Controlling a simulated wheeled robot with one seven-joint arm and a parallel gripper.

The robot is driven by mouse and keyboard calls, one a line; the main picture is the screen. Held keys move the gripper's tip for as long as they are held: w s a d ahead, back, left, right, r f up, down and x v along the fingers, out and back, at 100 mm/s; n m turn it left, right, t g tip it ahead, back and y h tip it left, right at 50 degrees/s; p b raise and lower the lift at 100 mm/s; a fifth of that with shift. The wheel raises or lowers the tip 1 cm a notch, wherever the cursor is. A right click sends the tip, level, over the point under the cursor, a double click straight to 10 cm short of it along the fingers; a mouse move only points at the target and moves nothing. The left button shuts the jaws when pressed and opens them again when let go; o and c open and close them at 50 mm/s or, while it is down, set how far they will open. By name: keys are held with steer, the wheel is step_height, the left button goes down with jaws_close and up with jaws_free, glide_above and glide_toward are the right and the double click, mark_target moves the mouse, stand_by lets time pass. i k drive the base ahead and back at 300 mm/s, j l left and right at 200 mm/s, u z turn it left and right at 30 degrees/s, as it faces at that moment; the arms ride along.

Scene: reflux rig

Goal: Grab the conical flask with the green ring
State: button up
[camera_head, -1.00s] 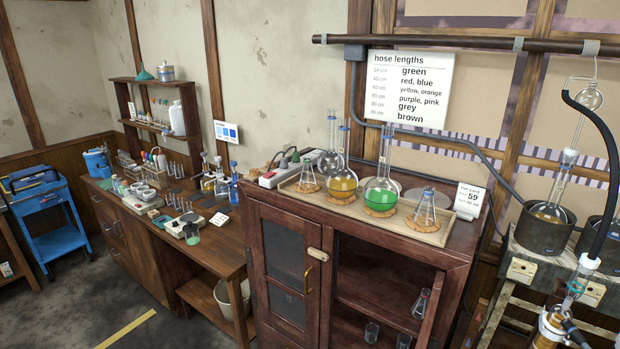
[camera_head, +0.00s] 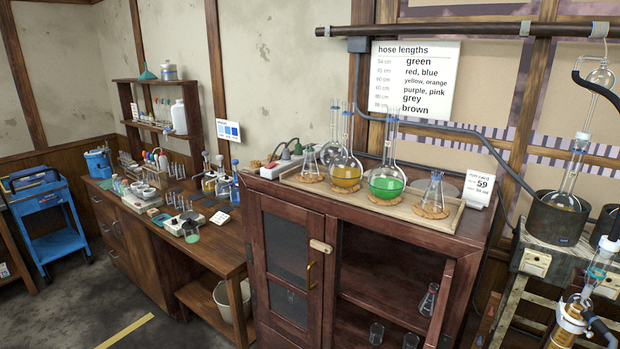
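A clear conical flask (camera_head: 434,196) stands on a cork ring at the right end of the wooden tray (camera_head: 448,224) on the brown cabinet. It has a bluish tint near its neck. Another clear conical flask (camera_head: 310,164) stands on cork at the tray's left end. A third conical flask (camera_head: 428,301) is inside the open right half of the cabinet. A small glass vessel (camera_head: 191,232) with a greenish lower part is near the bench's front edge. I cannot make out a green ring on any conical flask for certain. My gripper is not in view.
Round flasks with yellow (camera_head: 346,174) and green liquid (camera_head: 386,184) stand between the tray's conical flasks. The cabinet's left glass door (camera_head: 290,256) is shut. Glass apparatus (camera_head: 570,325) with a black hose is at the lower right. Floor (camera_head: 75,310) is clear at lower left.

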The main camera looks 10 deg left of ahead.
mark_target(310, 169)
steer(key=j, duration=0.95)
steer(key=i+j, duration=0.25)
steer(key=j, duration=0.15)
steer(key=i+j, duration=0.25)
steer(key=j, duration=0.15)
steer(key=i+j+u, duration=0.1)
steer(key=j, duration=0.35)
steer(key=i+j, duration=0.1)
steer(key=i, duration=1)
steer(key=i+j+z, duration=0.2)
steer(key=k+l+u, duration=0.1)
steer(key=u, duration=0.15)
steer(key=l, duration=0.1)
